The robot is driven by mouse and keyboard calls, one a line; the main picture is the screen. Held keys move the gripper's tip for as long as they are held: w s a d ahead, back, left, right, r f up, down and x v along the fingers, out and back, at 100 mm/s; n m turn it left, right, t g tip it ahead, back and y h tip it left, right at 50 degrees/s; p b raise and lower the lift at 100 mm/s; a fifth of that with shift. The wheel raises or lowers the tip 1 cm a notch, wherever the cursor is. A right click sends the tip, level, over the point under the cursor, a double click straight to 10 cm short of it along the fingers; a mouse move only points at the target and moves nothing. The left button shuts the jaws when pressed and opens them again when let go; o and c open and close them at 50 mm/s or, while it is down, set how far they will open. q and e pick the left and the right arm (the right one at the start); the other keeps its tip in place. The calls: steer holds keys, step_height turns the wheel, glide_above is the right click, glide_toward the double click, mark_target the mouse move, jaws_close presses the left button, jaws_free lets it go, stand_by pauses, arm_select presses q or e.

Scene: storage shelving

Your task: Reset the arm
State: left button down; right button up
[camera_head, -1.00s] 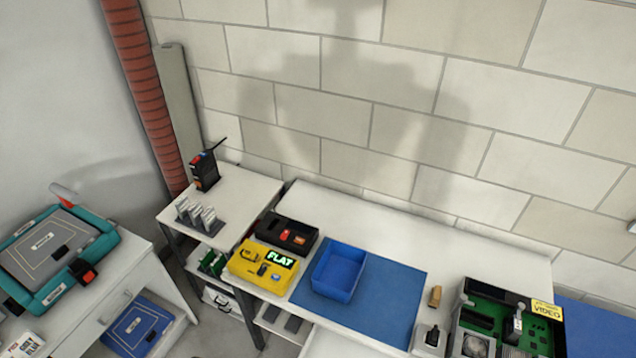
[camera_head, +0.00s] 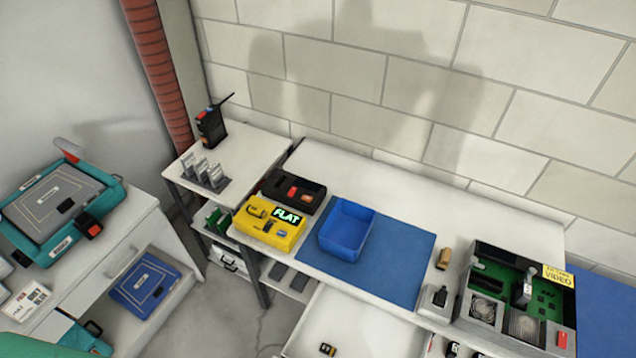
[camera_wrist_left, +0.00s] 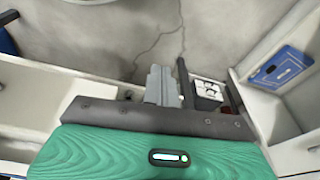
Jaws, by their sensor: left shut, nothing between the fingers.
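My left gripper (camera_wrist_left: 163,86) shows in the left wrist view beyond the green hand cover. Its grey fingers are together, with nothing held between them, and it hangs above the grey floor. The left gripper does not show in the head view. My right gripper is in neither view.
A white bench holds a blue bin (camera_head: 346,230) on a blue mat (camera_head: 405,265), a yellow case (camera_head: 268,224) and an open electronics case (camera_head: 515,300). An open drawer (camera_head: 355,325) juts out in front. A teal case (camera_head: 60,210) sits on the left table. Bare floor lies between.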

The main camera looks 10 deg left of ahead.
arm_select(q)
steer(key=s+a+f+g+b, duration=0.1)
steer(key=s+a+f+b, duration=0.2)
steer(key=s+f, duration=1.5)
step_height(320, 180, down, 4)
steer(key=shift+s+a+r+b, duration=0.1)
steer(key=shift+s+a+b, duration=0.1)
steer(key=shift+b, duration=0.1)
